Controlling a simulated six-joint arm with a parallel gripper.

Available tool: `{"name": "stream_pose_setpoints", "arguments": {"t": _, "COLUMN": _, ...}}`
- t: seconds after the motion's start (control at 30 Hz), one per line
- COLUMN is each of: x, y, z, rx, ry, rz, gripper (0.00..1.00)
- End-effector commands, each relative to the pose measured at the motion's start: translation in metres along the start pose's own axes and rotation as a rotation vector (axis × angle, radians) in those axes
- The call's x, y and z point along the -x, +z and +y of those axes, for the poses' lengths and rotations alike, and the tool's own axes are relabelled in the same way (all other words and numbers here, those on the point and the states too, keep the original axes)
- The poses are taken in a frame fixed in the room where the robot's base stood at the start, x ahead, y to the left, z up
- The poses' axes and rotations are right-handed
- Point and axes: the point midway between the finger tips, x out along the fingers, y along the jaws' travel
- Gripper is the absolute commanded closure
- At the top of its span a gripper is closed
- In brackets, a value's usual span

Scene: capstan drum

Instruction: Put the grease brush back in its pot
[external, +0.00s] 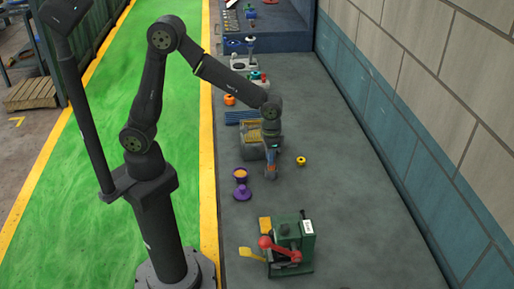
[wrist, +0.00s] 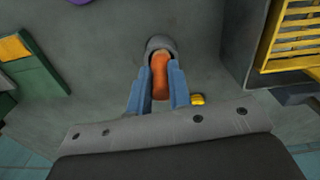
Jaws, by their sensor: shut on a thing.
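My gripper (external: 271,172) points down low over the grey bench, between the ribbed grey box and the green machine. In the wrist view its blue fingers (wrist: 160,95) are shut on the grease brush (wrist: 161,76), which shows an orange-brown handle and a round grey end. I cannot tell whether the brush touches the bench. A small purple pot (external: 240,173) with orange content stands on the bench just left of my gripper. A purple lid-like piece with a knob (external: 242,192) lies in front of it. A purple edge (wrist: 80,2) shows at the top of the wrist view.
A grey box with a yellow slatted top (external: 253,138) stands close behind my gripper. A green machine with a red lever (external: 289,247) stands in front. A small yellow ring (external: 301,161) lies to the right.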

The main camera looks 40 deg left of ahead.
Motion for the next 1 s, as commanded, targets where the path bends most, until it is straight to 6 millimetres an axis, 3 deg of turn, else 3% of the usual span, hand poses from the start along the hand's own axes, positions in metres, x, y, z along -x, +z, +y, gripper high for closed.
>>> {"name": "stream_pose_setpoints", "arguments": {"t": 1.0, "x": -0.011, "y": 0.0, "z": 0.0, "rx": 0.0, "ry": 0.0, "rz": -0.001, "gripper": 1.0}}
